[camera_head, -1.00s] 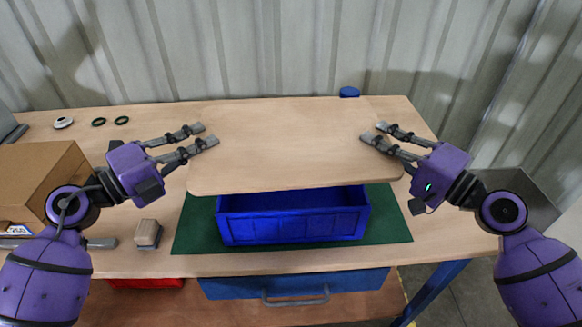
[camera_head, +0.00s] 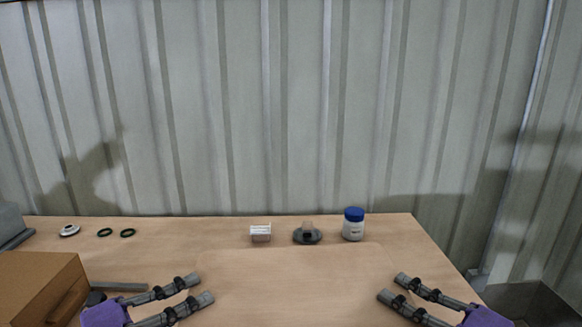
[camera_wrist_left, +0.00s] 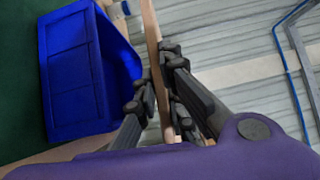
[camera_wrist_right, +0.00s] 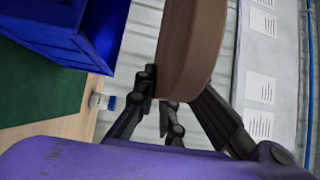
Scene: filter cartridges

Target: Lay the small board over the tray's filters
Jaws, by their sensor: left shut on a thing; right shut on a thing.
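The small board (camera_head: 295,280) is a pale wooden panel with rounded corners, at the bottom of the head view. My left gripper (camera_head: 200,288) is shut on its left edge and my right gripper (camera_head: 393,286) on its right edge. In the left wrist view the board (camera_wrist_left: 150,28) shows edge-on between the fingers; in the right wrist view its edge (camera_wrist_right: 185,50) also passes between them. The blue tray (camera_wrist_left: 75,75) stands apart from the board in the left wrist view and also shows in the right wrist view (camera_wrist_right: 45,35). The filters inside cannot be seen.
A white jar with a blue lid (camera_head: 353,225), a dark grey item (camera_head: 307,235) and a small white box (camera_head: 261,233) stand behind the board. Green rings (camera_head: 127,233) and a white disc (camera_head: 69,230) lie back left. A cardboard box (camera_head: 38,285) is at left.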

